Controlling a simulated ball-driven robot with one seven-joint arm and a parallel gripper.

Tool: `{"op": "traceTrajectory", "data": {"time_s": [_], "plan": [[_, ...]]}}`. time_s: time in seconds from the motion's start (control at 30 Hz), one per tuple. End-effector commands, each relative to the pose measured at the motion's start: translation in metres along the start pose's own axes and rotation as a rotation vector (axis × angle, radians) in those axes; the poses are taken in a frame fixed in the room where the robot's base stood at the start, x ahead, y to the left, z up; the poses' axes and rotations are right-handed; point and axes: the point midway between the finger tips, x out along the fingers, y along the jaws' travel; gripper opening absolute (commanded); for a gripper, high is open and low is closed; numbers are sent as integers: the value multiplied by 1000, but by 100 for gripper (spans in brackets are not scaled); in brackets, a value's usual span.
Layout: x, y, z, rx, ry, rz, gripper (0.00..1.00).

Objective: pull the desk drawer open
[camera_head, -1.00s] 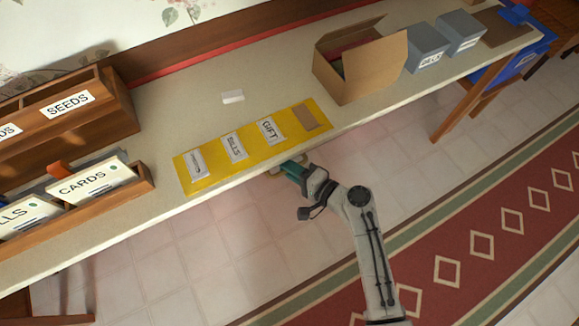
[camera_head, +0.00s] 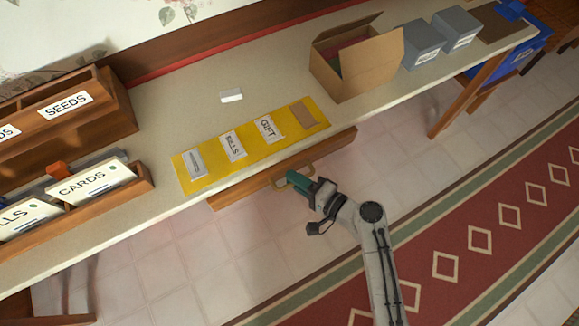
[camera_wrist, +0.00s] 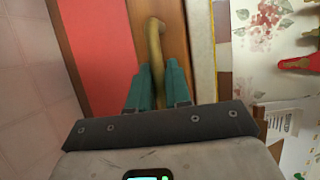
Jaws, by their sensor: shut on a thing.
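The desk drawer (camera_head: 235,191) shows as a brown wooden front standing out a little from under the desk's front edge. Its brass handle (camera_head: 295,178) is a loop on the middle of the front. My gripper (camera_head: 298,184), with green fingers, is shut on the handle. In the wrist view the handle (camera_wrist: 154,40) runs down between my two fingers (camera_wrist: 157,85), against the drawer's wooden front (camera_wrist: 178,22). A red surface (camera_wrist: 97,50) lies beside the front there. The drawer's inside is hidden in the head view.
On the desk (camera_head: 190,110) are a yellow mat (camera_head: 250,152) with labelled papers, an open cardboard box (camera_head: 370,72), grey boxes (camera_head: 424,45) and a wooden card rack (camera_head: 100,205). The tiled floor (camera_head: 240,235) in front of the drawer is clear.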

Motion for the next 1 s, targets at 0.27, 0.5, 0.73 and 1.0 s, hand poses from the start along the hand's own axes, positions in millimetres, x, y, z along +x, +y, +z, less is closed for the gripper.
{"op": "traceTrajectory", "data": {"time_s": [0.27,0.5,0.73,1.0], "plan": [[-71,17,29,5,5,4,0],[-126,28,52,4,4,4,0],[-162,36,67,2,2,3,0],[-182,40,75,1,2,2,0]]}}
